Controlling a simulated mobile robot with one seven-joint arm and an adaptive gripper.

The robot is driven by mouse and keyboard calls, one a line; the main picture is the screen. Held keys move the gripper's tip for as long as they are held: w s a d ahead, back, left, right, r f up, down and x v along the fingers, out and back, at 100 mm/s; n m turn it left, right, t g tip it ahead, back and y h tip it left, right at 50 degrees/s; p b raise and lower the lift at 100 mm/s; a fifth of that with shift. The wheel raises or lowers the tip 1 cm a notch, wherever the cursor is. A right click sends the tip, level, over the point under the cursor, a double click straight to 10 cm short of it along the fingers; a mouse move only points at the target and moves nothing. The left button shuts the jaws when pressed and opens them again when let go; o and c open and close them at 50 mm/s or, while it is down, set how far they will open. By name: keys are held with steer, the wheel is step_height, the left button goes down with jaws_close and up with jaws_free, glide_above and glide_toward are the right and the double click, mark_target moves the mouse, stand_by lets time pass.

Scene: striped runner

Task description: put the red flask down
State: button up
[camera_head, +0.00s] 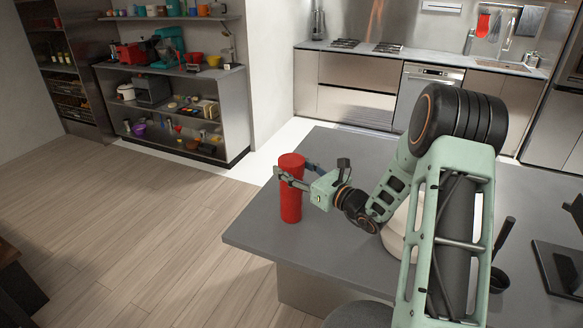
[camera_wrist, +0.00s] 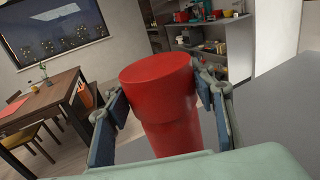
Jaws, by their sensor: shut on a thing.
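The red flask (camera_head: 291,200) is upright at the left part of the grey island counter (camera_head: 262,232) in the head view. My gripper (camera_head: 293,172) is shut on its upper part, with a finger on either side. In the wrist view the red flask (camera_wrist: 172,125) stands between the two fingers of my gripper (camera_wrist: 163,112), its top facing the camera. The flask's base appears at or just above the countertop; I cannot tell whether it touches.
A dark pot with a handle (camera_head: 499,277) and a black stand (camera_head: 560,268) are at the counter's right. A pale round thing (camera_head: 396,232) is partly hidden behind my arm. The counter around the flask is clear; its left edge is near. A wooden table (camera_wrist: 45,105) shows in the wrist view.

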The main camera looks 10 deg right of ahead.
steer(key=shift+f, duration=0.15)
steer(key=o, duration=1.8)
steer(key=shift+s+d+r, duration=0.1)
steer(key=shift+r, duration=0.1)
steer(key=b+v, duration=0.2)
steer(key=v, duration=0.9)
steer(key=shift+s+d, duration=0.2)
steer(key=shift+s, duration=0.1)
